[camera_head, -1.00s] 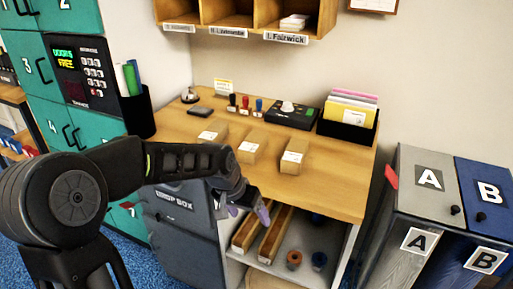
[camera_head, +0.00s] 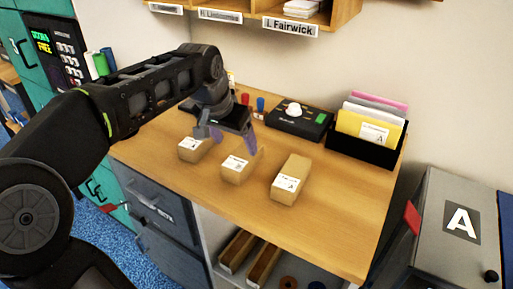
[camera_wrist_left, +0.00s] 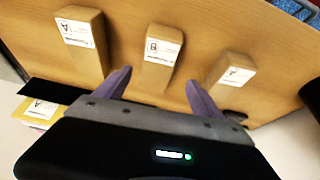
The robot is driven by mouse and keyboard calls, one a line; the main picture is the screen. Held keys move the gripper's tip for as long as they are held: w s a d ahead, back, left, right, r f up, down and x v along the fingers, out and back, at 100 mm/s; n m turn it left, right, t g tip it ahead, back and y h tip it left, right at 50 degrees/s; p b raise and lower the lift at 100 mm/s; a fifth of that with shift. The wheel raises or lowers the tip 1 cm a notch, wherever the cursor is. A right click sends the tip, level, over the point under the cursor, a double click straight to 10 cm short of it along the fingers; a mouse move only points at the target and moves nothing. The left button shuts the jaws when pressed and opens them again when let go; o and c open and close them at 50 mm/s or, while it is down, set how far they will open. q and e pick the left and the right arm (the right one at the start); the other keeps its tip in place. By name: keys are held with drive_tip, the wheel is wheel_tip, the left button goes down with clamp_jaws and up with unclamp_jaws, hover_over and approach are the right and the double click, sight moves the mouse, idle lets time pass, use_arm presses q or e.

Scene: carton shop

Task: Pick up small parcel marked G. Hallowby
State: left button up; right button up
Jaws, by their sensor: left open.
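Three small brown cardboard parcels with white labels stand in a row on the wooden counter: a left one (camera_head: 191,155), a middle one (camera_head: 237,173) and a right one (camera_head: 287,190). The names on the labels are too small to read, so I cannot tell which is G. Hallowby's. My left gripper (camera_head: 229,142) is open and empty, above and just behind the left and middle parcels. In the left wrist view the middle parcel (camera_wrist_left: 155,70) lies in line with the gap between the fingertips (camera_wrist_left: 157,80); the right parcel (camera_wrist_left: 85,68) and left parcel (camera_wrist_left: 226,78) are outside it.
A dark device (camera_head: 300,121) and a black file holder (camera_head: 366,151) with envelopes stand at the counter's back. Stamps (camera_head: 260,104) stand behind my gripper. Pigeonholes (camera_head: 350,12) hang above. A grey bin marked A (camera_head: 440,255) is at right. The counter's front right is clear.

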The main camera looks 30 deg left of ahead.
sight(242, 155)
use_arm(q)
drive_tip(key=shift+w, duration=0.15)
drive_tip(key=shift+s+r, duration=0.1)
drive_tip(key=shift+s, duration=0.1)
drive_tip(key=shift+x, duration=1.35)
drive_tip(key=shift+d+x, duration=0.1)
drive_tip(key=shift+x, duration=1.2)
drive_tip(key=shift+d+x, duration=0.15)
drive_tip(key=shift+x, duration=1.15)
drive_tip(key=c, duration=1.7)
